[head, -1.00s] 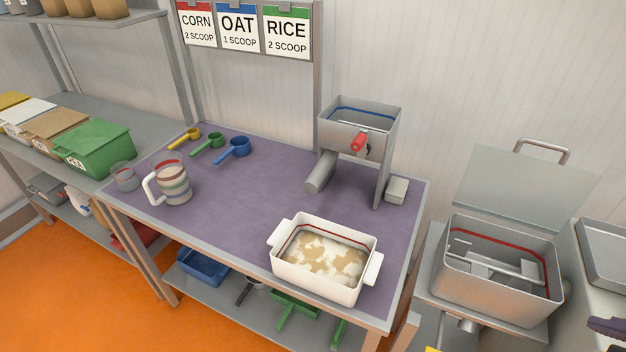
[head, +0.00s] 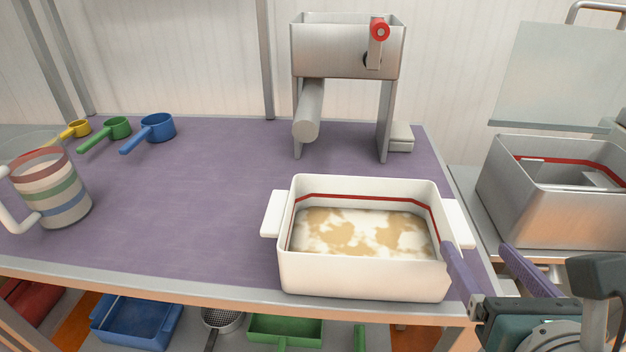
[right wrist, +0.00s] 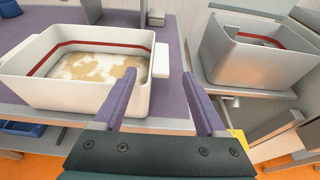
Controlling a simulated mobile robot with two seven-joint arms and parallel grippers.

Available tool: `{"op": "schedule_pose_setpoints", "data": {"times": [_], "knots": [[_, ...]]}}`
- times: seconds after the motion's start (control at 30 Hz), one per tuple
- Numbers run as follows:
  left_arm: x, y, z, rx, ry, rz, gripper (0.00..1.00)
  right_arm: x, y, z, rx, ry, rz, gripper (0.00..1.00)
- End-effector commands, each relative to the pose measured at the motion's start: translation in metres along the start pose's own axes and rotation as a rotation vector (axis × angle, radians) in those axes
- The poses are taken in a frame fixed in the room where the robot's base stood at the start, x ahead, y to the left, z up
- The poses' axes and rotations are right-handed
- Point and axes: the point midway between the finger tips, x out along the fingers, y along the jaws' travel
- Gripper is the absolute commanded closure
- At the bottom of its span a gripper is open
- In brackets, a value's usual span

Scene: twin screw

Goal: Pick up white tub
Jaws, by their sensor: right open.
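The white tub (head: 365,278) stands upright on the purple table top near its front right edge. It has a side handle at each end, a red line inside, and a white and tan mix in it. My right gripper (head: 492,258) is open at the tub's right side, by the right handle (head: 457,223). In the right wrist view the tub (right wrist: 75,98) is left of my right gripper (right wrist: 163,85), and the fingers have nothing between them. In the head view the near finger overlaps the tub's right end, so I cannot tell whether they touch. My left gripper is not in view.
A metal mill (head: 345,55) with a red-knobbed crank stands behind the tub. A metal bin (head: 560,210) with a raised lid stands right of the table. A striped jug (head: 52,187) and several coloured scoops (head: 157,128) are at the left. The table's middle is clear.

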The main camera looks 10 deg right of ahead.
Motion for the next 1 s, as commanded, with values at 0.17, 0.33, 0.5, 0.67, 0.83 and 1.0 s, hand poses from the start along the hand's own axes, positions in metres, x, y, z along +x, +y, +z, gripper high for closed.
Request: {"op": "schedule_pose_setpoints", "data": {"times": [0.17,0.33,0.5,0.67,0.83,1.0], "knots": [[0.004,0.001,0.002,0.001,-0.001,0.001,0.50,0.029,0.000,0.001,0.001,-0.004,-0.001,0.26],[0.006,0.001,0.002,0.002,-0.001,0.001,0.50,0.043,0.000,0.002,0.004,-0.002,-0.002,0.26],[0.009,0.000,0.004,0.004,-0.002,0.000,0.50,0.069,0.002,0.006,0.005,-0.002,-0.003,0.26],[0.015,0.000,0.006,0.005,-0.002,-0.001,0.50,0.089,0.002,0.006,0.006,-0.001,-0.002,0.26],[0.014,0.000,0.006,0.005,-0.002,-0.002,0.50,0.092,0.002,0.007,0.007,0.001,-0.002,0.26],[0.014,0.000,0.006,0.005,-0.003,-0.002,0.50,0.092,0.002,0.007,0.006,0.001,-0.002,0.33]]}}
